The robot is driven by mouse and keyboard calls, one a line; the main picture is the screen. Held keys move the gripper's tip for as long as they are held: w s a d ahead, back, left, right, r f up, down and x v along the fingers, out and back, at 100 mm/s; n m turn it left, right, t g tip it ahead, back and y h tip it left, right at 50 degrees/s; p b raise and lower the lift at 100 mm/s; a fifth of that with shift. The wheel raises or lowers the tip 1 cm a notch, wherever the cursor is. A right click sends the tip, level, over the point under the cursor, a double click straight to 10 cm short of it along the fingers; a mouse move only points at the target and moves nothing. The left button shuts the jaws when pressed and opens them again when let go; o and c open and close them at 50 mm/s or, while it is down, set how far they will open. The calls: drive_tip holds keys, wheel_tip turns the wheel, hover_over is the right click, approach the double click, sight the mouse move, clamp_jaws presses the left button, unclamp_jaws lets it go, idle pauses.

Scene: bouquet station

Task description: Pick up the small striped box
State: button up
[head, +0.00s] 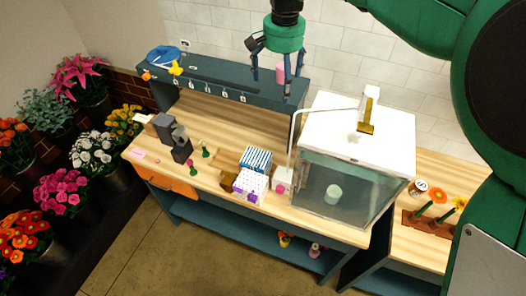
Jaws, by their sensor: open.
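The small striped box (256,159), blue and white, sits on the wooden worktop near the middle of the head view. A white box with purple marks (250,185) stands close in front of it and hides part of its front. My gripper (275,80) hangs in the upper middle, fingers pointing down and spread. It appears open and empty, in the picture above the striped box and apart from it.
A glass-fronted tank (345,190) with a white top stands right of the boxes. A small brown item (229,178) lies left of them. A dark raised shelf (215,85) runs along the back. Grey blocks (180,150) stand further left.

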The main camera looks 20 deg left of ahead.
drive_tip(key=p, duration=0.1)
hover_over(256, 157)
wheel_tip(256, 157, down, 4)
wheel_tip(256, 157, down, 27)
drive_tip(key=shift+f, duration=0.1)
drive_tip(key=shift+f+b, duration=0.5)
drive_tip(key=shift+f, duration=0.7)
drive_tip(key=shift+f, duration=0.1)
